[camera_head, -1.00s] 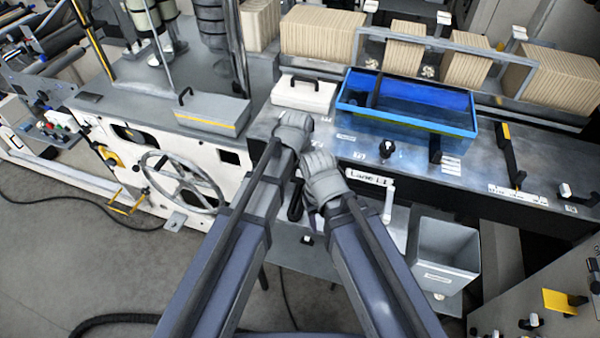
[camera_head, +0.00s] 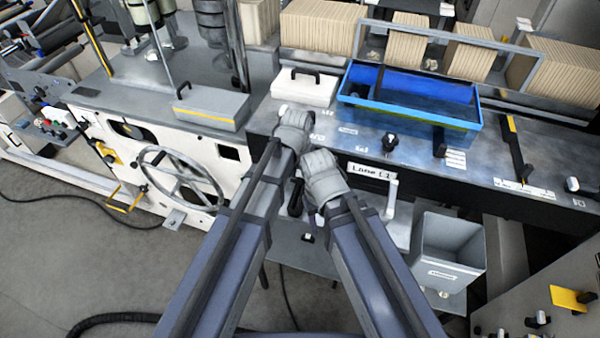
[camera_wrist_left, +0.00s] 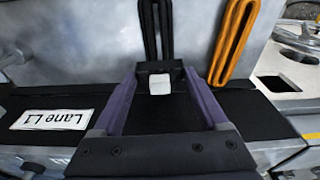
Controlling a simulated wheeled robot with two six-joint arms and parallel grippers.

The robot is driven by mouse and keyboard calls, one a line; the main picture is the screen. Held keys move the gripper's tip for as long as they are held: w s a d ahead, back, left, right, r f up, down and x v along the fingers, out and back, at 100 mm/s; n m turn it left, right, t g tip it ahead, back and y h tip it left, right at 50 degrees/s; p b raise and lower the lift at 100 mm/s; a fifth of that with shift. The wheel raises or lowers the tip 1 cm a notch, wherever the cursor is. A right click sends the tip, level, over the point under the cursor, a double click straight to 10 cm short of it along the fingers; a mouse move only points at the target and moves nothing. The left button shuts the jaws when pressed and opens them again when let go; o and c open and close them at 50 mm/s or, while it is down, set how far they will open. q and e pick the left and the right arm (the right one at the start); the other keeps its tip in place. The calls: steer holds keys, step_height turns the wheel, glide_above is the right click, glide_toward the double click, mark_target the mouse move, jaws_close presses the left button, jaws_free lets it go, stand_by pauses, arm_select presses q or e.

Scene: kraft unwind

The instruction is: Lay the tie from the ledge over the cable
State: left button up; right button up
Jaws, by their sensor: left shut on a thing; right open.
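In the left wrist view my left gripper (camera_wrist_left: 161,76) is shut on a dark piece with a white square patch. I take this piece to be the tie (camera_wrist_left: 159,85); its full outline is hard to tell. A black loop (camera_wrist_left: 155,28) lies just beyond it, and I cannot tell whether the two are joined. In the head view my left gripper (camera_head: 297,121) is over the front of the bench, its fingers mostly hidden by the wrist. My right gripper (camera_head: 320,178) is open, close beside it at lower right. I cannot single out the cable.
An orange loop (camera_wrist_left: 232,40) lies beside the black one. The Lane L1 label (camera_head: 372,171) is on the bench front. A blue tray (camera_head: 345,100), a white lidded box (camera_head: 304,90) and a grey bin (camera_head: 447,240) stand nearby. A handwheel (camera_head: 180,180) is at left.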

mark_target(300, 189)
arm_select(q)
steer(key=shift+f+b, duration=2.9)
steer(key=shift+f, duration=0.25)
steer(key=shift+f, duration=0.15)
steer(key=o, duration=1)
